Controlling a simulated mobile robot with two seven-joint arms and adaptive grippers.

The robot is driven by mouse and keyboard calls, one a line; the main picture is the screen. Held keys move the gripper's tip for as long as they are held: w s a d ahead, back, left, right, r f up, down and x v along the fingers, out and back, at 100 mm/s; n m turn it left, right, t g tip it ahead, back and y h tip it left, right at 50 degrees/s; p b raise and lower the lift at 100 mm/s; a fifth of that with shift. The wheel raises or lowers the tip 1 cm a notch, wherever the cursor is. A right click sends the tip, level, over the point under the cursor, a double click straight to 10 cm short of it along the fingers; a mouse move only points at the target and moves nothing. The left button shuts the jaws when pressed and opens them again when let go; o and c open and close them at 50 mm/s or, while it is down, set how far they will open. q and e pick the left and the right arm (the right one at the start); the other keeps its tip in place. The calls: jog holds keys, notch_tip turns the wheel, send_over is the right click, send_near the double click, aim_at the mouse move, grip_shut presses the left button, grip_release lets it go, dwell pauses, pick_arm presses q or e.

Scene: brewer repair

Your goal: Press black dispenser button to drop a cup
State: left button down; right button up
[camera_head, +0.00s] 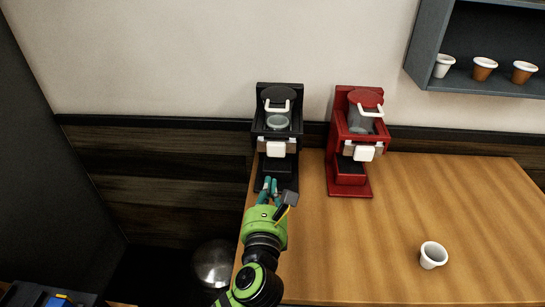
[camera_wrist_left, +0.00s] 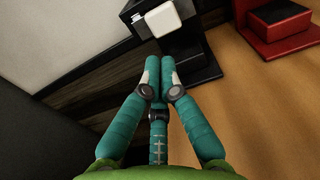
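The black dispenser (camera_head: 259,125) stands at the table's back left edge, against the wall. A white block-shaped button (camera_head: 277,148) juts from its front; the button also shows at the top of the left wrist view (camera_wrist_left: 164,20). My left gripper (camera_head: 270,183) is in front of the dispenser's base, below the button. Its teal fingers (camera_wrist_left: 160,72) are nearly together with nothing between them, and they appear apart from the button. No cup shows on the black dispenser's base, which my gripper partly hides. My right gripper is not in view.
A red dispenser (camera_head: 345,177) stands to the right of the black one. A white cup (camera_head: 431,257) sits on the wooden table (camera_head: 350,265) at the front right. A grey wall shelf (camera_head: 470,84) holds several cups. The table's middle is clear.

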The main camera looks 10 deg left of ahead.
aim_at(273, 152)
pick_arm(q)
jog(key=w, duration=0.3)
jog(key=w+p, duration=0.1)
jog(key=w, duration=0.5)
jog(key=shift+w+a, duration=0.2)
jog(key=shift+a, duration=0.15)
jog(key=shift+w, duration=0.1)
